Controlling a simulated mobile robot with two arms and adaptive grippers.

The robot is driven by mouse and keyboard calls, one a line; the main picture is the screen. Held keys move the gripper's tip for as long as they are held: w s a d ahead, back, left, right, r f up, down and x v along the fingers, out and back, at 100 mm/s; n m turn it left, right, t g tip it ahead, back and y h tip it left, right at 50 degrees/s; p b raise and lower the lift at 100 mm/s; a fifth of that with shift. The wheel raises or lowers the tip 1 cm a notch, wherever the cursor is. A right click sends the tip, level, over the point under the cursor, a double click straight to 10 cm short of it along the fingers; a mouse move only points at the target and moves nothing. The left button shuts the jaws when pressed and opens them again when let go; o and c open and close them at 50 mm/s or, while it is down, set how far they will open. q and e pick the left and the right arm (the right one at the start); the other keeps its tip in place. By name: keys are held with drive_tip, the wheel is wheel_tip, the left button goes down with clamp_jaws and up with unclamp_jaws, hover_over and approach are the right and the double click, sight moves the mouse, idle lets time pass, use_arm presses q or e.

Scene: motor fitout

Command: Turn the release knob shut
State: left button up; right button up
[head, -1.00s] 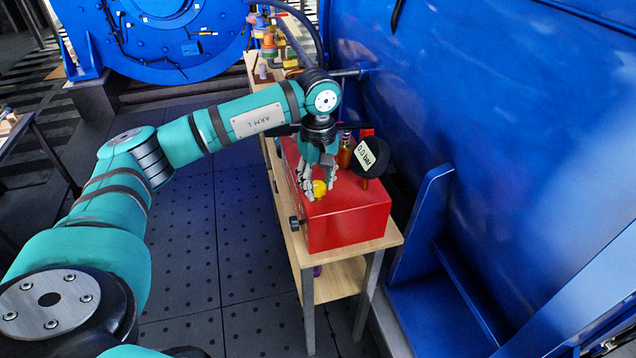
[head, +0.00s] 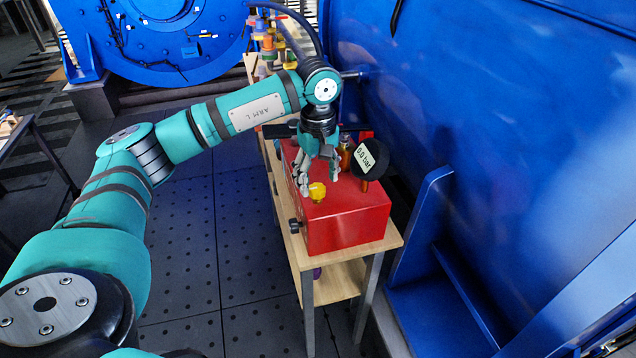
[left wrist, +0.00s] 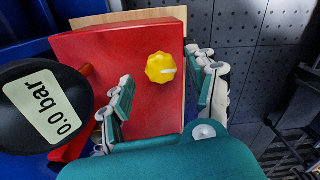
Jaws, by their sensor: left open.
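The yellow release knob (head: 317,191) stands on top of the red pump box (head: 345,215). In the left wrist view the knob (left wrist: 160,67) is a lobed yellow disc with a pale mark pointing right. My left gripper (head: 319,180) is open above the box, just behind the knob in the head view. In the left wrist view its fingers (left wrist: 163,90) are spread to either side below the knob, apart from it, with nothing between them. The gauge (head: 370,158) on the box reads 0.0 bar; it also shows in the left wrist view (left wrist: 42,105). My right gripper is not in view.
The box sits on a wooden table (head: 385,240) with a lower shelf. A black side knob (head: 295,226) sticks out of the box's left face. A big blue housing (head: 500,110) stands close on the right. Several coloured items (head: 268,45) stand at the table's far end. The floor at left is open.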

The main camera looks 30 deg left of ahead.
sight(318, 188)
use_arm(q)
wheel_tip(318, 188, up, 10)
drive_tip(key=shift+f, duration=0.15)
idle(0.5)
